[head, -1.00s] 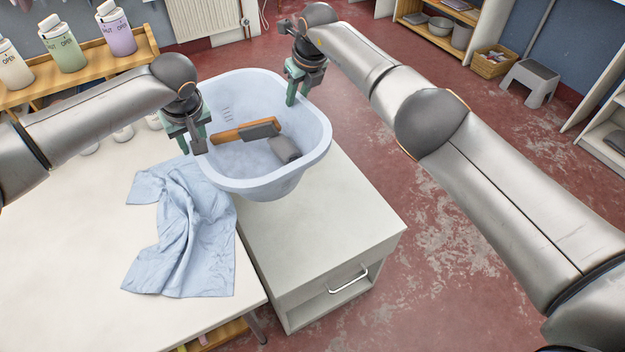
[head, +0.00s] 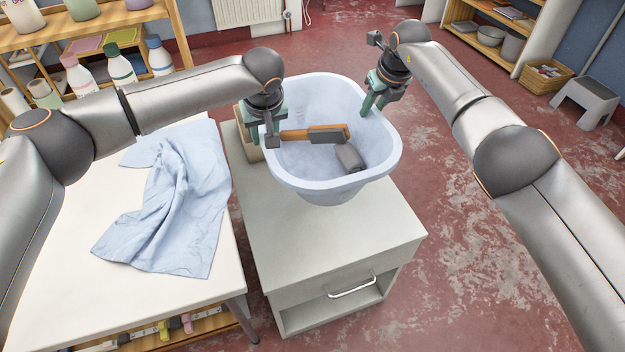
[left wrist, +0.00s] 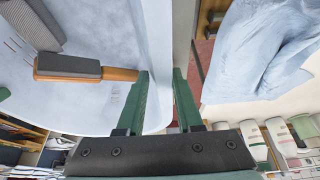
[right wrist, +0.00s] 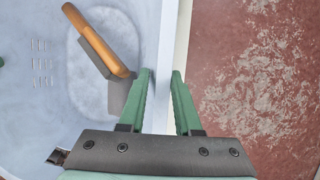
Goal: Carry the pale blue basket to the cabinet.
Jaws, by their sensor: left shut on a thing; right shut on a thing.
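The pale blue basket (head: 335,183) is above the white cabinet (head: 320,235) in the head view. I cannot tell whether its bottom touches the cabinet top. A wooden-handled brush (head: 315,133) and a grey block-like thing (head: 350,157) lie inside it. My left gripper (head: 268,138) is shut on the basket's left rim; in the left wrist view its green fingers (left wrist: 162,85) sit either side of the wall. My right gripper (head: 370,108) is shut on the rim at the far right; its fingers (right wrist: 162,85) clasp the wall in the right wrist view.
A white table (head: 60,290) with a crumpled light blue cloth (head: 185,200) stands left of the cabinet. A wooden shelf with bottles (head: 120,65) is behind it. A step stool (head: 587,98) and a wicker basket (head: 545,77) stand far right. The red floor right of the cabinet is clear.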

